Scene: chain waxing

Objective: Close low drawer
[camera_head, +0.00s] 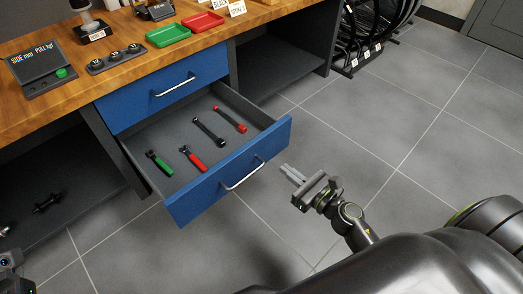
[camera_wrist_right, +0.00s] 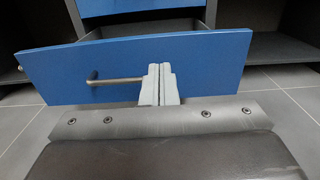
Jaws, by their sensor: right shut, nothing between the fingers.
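The low drawer (camera_head: 228,178) is pulled open below a shut upper drawer (camera_head: 165,91). Its blue front has a silver bar handle (camera_head: 244,174). Inside lie several tools: one with a green handle, one with a red handle, a black one and a red one. My right gripper (camera_head: 287,171) is shut and empty, just in front of the drawer front, right of the handle. In the right wrist view the shut fingers (camera_wrist_right: 160,84) stand before the blue front (camera_wrist_right: 215,62), partly covering the end of the handle (camera_wrist_right: 115,80). Whether they touch the front I cannot tell. My left gripper is not clearly seen.
The wooden bench top (camera_head: 110,26) holds a green tray (camera_head: 168,35), a red tray (camera_head: 202,22) and a gauge (camera_head: 41,70). Open dark shelves flank the drawers. The tiled floor right of the drawer is clear.

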